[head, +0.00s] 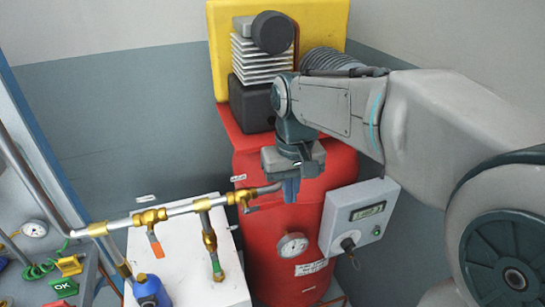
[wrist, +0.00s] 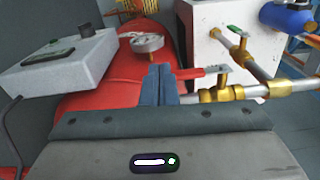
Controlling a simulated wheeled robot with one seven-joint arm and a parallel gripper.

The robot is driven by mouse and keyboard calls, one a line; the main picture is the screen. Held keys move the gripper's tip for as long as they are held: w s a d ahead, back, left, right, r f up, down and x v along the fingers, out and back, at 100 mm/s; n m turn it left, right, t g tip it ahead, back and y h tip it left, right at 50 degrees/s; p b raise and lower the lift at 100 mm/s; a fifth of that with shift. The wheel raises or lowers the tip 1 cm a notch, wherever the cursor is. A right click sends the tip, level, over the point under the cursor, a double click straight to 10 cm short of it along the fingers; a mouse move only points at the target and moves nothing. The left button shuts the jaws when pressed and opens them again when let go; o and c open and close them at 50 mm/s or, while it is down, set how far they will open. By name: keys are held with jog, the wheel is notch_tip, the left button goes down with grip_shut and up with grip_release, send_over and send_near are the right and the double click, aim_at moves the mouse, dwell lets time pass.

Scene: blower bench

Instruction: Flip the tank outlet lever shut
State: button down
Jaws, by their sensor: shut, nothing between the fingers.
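The tank outlet lever (wrist: 190,73) has a red grip and a metal root on a brass valve (wrist: 217,90). In the wrist view it lies roughly along the outlet pipe, its grip pointing at the tank. In the head view its metal root (head: 251,210) shows below the valve, and the grip blends into the red tank (head: 268,245). My gripper (head: 291,190) points down in front of the tank, fingers shut and empty. In the wrist view the fingertips (wrist: 159,80) are beside the grip's end; I cannot tell whether they touch.
A grey control box (head: 358,220) and a round gauge (head: 292,246) are on the tank's front. Brass-fitted piping runs left, with an orange lever (head: 155,244) and a green lever (head: 217,268) over a white box (head: 180,275). A blue bottle-like part (head: 150,290) stands lower left.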

aim_at(274, 200)
jog(key=w+a+r+p, duration=0.2)
jog(key=r+p, duration=0.6)
jog(key=r, duration=0.4)
jog(key=shift+a+r+n, duration=0.3)
jog(key=shift+a, duration=0.35)
jog(key=shift+f, duration=0.1)
notch_tip(274, 200, down, 14)
jog(key=shift+r+p, duration=0.1)
jog(key=shift+p, duration=0.5)
jog(key=shift+f, duration=0.2)
